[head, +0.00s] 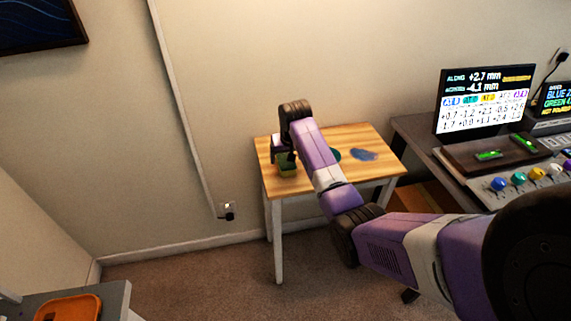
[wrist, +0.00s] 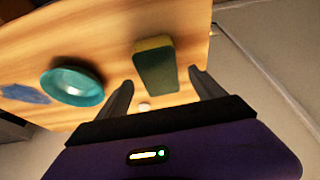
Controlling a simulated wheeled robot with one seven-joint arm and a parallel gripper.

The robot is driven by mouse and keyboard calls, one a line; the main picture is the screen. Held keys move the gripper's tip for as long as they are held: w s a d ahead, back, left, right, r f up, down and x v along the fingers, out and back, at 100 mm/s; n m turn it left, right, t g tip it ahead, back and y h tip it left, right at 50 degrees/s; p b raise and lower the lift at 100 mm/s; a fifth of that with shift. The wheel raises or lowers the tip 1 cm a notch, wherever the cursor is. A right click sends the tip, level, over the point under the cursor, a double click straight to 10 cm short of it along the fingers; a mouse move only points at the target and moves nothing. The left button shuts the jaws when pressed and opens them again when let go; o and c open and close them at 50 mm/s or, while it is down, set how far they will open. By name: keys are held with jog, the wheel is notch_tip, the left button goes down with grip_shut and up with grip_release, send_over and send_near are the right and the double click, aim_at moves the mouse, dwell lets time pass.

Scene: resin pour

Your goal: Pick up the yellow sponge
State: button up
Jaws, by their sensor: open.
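The yellow sponge (wrist: 153,44) has a dark green face and lies on the wooden table in the wrist view. It sits just beyond and between the two fingertips of my gripper (wrist: 161,80). My gripper is open, with nothing seen between its fingers. In the head view my gripper (head: 285,158) points down over the left part of the table, and the sponge (head: 287,171) shows partly below it. I cannot tell whether the fingers touch the sponge.
A teal bowl (wrist: 73,85) stands left of the sponge on the table (head: 262,150), with a flat blue patch (head: 363,154) beyond it. A small white round thing (wrist: 144,106) lies near the fingers. A desk with a monitor (head: 485,101) stands right; an orange tray (head: 68,308) is front left.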

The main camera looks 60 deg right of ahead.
jog(key=shift+x, duration=1.55)
jog(key=shift+f, duration=0.25)
jog(key=c, duration=1.4)
